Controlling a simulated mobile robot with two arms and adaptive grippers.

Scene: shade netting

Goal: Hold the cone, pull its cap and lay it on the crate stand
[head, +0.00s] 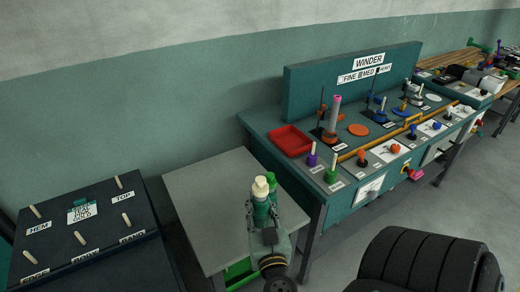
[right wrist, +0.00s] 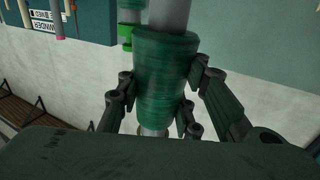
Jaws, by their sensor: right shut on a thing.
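The green wound cone (right wrist: 165,80) is held by my right gripper (right wrist: 158,100), with the fingers closed on both sides of it. A grey tube shows above and below the winding in the right wrist view. In the head view the cone (head: 261,210) is partly hidden by the gripper (head: 262,222). A cream cap (head: 260,188) tops it. The crate stand (head: 205,190) is a grey-topped table with a green crate (head: 238,271) underneath. The held cone appears in front of its right part; I cannot tell whether it touches. My left gripper is not in view.
A smaller green object (head: 271,181) shows just behind the cone. The teal winder bench (head: 338,205) stands to the right, with a red tray (head: 290,140) and several pegs. A dark labelled board (head: 85,240) stands left. Most of the grey top is clear.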

